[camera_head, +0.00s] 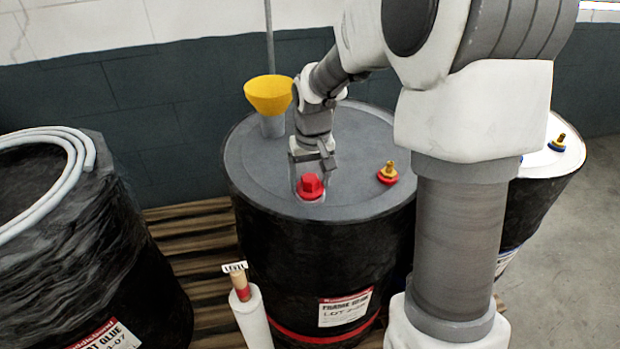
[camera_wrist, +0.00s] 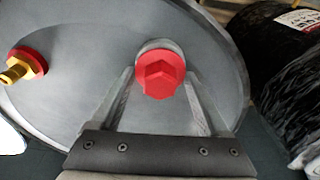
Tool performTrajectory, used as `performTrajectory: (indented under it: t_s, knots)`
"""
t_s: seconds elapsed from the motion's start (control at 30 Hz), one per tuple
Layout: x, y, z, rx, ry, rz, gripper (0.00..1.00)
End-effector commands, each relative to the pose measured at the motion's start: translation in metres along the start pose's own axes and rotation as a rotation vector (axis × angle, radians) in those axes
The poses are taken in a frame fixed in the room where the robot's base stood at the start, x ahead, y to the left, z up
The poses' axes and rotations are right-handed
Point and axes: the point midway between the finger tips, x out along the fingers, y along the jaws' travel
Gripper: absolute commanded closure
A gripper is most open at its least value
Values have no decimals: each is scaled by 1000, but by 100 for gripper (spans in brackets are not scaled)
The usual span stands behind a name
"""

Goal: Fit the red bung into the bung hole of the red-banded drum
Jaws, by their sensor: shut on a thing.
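The red-banded drum (camera_head: 300,260) is black with a grey lid, a red band near its foot and a white label. The red bung (camera_head: 311,187) has a hexagonal head and is at the near part of the lid. In the wrist view the bung (camera_wrist: 160,76) sits between the fingertips of my gripper (camera_wrist: 158,84). My gripper (camera_head: 309,176) is shut on it and points down. A pale grey rim (camera_wrist: 153,45) shows just behind the bung. The bung hides the hole, and I cannot tell how far in it is.
A yellow funnel (camera_head: 268,94) stands at the lid's back left. A brass fitting on a red base (camera_head: 387,174) is at its right. A wrapped drum with a hose (camera_head: 80,240) stands left, and a white-topped drum (camera_head: 556,155) right. A handled white tube (camera_head: 252,318) stands in front.

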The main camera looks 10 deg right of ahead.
Motion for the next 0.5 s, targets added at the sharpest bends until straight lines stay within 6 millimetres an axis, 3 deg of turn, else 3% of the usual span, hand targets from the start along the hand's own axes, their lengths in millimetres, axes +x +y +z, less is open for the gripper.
performTrajectory:
  t_s: [0.23,0.27,0.37,0.5]
  knots:
    - [7,0,1,0,0,0,76]
    - [6,0,1,0,0,0,18]
    - [6,0,1,0,0,0,0]
    - [6,0,1,0,0,0,0]
